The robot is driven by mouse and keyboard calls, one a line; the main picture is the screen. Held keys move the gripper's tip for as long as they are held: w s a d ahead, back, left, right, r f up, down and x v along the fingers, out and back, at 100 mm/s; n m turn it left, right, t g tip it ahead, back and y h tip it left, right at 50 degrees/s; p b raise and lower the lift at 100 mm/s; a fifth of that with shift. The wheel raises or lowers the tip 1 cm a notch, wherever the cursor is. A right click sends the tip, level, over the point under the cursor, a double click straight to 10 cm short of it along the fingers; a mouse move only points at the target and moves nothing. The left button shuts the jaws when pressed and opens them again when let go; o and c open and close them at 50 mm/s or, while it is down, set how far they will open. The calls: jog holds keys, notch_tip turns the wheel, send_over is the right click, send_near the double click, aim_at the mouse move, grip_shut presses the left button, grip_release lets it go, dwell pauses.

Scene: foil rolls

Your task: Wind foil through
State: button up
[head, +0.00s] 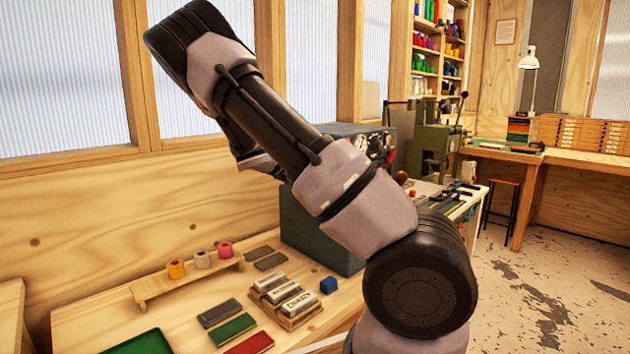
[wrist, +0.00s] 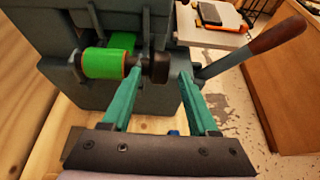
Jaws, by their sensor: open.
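In the wrist view a green foil roll (wrist: 103,64) with an orange rim sits on a spindle at the side of the grey-blue machine (wrist: 65,95). More green foil (wrist: 122,40) shows behind it. A black knob (wrist: 158,67) lies to the right of the roll, on the same line. My gripper (wrist: 160,80) is open, its two teal fingers reaching toward the knob from either side. I cannot tell whether they touch it. In the head view my arm covers part of the machine (head: 312,230), and the gripper and green roll are hidden.
A metal lever with a brown handle (wrist: 277,35) slants up right of my fingers. On the bench are a wooden stand (head: 190,278) with three small rolls, a wooden type holder (head: 288,305), a blue block (head: 328,285) and several flat pads. A green press (head: 435,140) stands behind.

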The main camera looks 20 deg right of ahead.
jog(key=v, duration=0.6)
jog(key=shift+s, duration=0.1)
